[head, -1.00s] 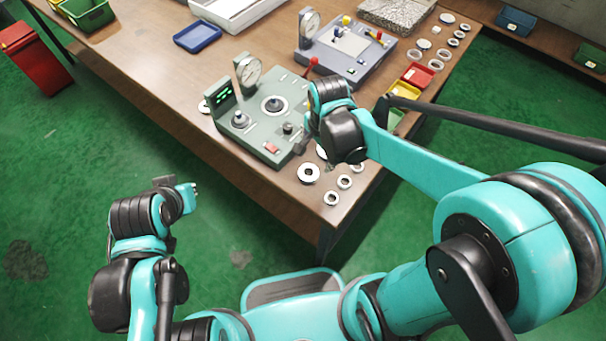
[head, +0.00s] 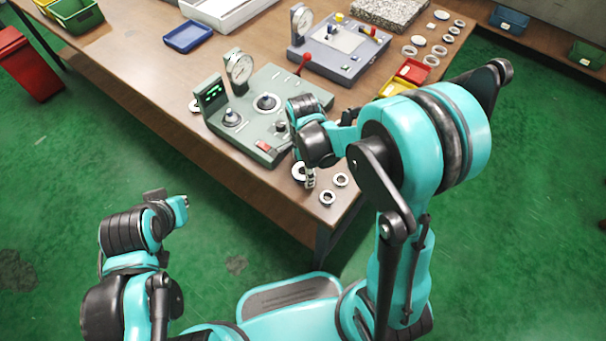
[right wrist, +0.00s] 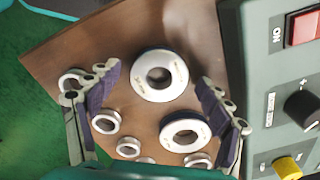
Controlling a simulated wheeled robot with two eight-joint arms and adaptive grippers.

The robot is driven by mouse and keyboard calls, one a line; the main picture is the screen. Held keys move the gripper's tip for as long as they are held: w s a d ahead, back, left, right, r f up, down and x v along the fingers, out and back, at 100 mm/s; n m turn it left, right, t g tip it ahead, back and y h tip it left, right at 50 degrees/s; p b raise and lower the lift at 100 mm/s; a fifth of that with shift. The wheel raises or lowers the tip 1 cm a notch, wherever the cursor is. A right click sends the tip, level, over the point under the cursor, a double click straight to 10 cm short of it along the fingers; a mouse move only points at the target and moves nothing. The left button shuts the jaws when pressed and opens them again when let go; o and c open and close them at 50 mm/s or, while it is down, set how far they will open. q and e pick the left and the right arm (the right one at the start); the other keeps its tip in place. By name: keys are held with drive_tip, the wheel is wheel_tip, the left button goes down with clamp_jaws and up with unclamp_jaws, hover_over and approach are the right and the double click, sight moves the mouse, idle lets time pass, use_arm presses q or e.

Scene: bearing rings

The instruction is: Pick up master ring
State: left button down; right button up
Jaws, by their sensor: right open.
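In the right wrist view, two larger pale rings with dark markings lie on the brown table: one (right wrist: 160,76) sits between the fingertips in the picture, the other (right wrist: 186,131) below it near the right finger. I cannot tell which is the master ring. My right gripper (head: 309,179) is open above the table corner, its fingers on either side of the upper ring in the wrist view, with no ring held. In the head view it partly hides a ring (head: 298,174). My left gripper (head: 181,203) is away from the table over the floor; its jaws are unclear.
Several smaller rings (right wrist: 106,122) lie nearby. The grey-green gauge device (head: 245,128) stands close beside the right gripper. Behind are a second gauge device (head: 350,62), red and yellow bins (head: 412,70) and more rings (head: 432,60). The table's front edge is close.

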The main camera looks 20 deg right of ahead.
drive_tip(key=c, duration=1.6)
drive_tip(key=shift+c, duration=0.2)
drive_tip(key=shift+r, duration=0.15)
